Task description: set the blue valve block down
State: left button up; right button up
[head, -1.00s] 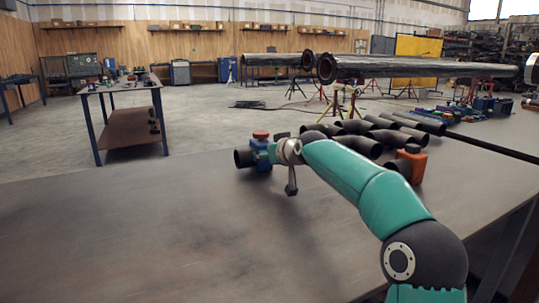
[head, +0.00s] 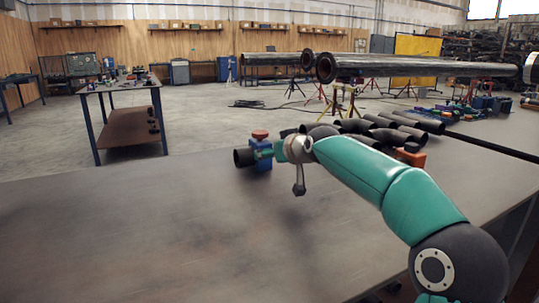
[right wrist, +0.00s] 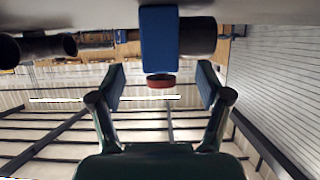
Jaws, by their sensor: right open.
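The blue valve block (head: 262,161) stands upright on the grey table, with a red cap (head: 260,134) on top and a black pipe stub (head: 243,158) on its left side. In the right wrist view, which is upside down, the blue valve block (right wrist: 159,40) hangs from the top with its red cap below. My right gripper (right wrist: 162,84) is open and empty, with its two fingers apart. The block is just beyond the fingertips and clear of them. In the head view my right gripper (head: 273,151) is just right of the block, partly covering it. My left gripper is not in view.
Several black pipe elbows (head: 385,135) lie behind my right arm, and an orange block (head: 411,157) stands close to it. Coloured parts (head: 465,112) lie at the table's far right. The table's left and front (head: 130,235) are bare.

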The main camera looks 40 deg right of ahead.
jog(key=v, duration=0.8)
